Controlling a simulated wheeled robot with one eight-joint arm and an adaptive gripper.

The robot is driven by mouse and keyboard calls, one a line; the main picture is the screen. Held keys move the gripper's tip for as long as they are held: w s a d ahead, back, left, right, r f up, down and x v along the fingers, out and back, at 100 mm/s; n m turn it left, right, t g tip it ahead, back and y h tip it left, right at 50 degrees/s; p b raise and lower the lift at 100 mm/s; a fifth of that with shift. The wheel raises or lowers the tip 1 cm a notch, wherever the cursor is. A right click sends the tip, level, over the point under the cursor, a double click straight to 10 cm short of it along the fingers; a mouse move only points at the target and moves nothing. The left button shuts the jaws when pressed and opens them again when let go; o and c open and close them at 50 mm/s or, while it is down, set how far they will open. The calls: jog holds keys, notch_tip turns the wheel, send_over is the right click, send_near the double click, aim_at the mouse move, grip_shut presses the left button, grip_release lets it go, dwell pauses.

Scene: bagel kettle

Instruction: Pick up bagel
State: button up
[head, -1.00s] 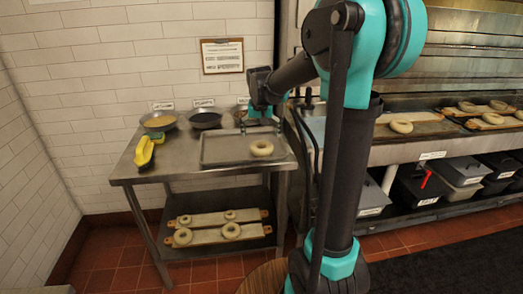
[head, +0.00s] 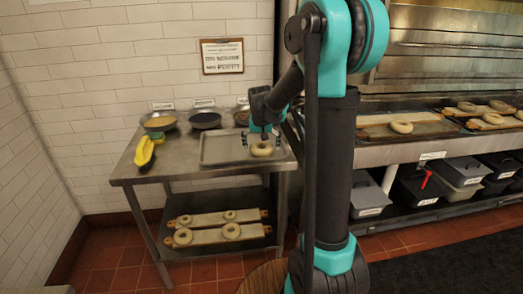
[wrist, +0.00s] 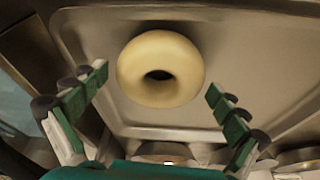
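A pale bagel (head: 262,149) lies on a metal tray (head: 217,151) on the steel table, toward the tray's right side. In the wrist view the bagel (wrist: 160,70) sits between and just beyond the two green fingertips, and the tray (wrist: 255,60) spreads under it. My gripper (head: 261,134) is directly over the bagel in the head view. In the wrist view my gripper (wrist: 158,85) is open, its fingers spread on either side of the bagel with gaps showing. The bagel's hole is visible.
Bowls (head: 204,118) stand along the table's back edge, and a yellow-handled item (head: 145,152) lies at its left. A lower shelf holds boards (head: 215,219) with bagels. An oven deck (head: 410,122) with more bagels stands at the right. A labelled wall sits behind.

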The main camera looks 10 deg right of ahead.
jog(key=c, duration=0.8)
jog(key=shift+r, duration=0.15)
notch_tip(320, 180, up, 20)
jog(key=shift+f, duration=0.1)
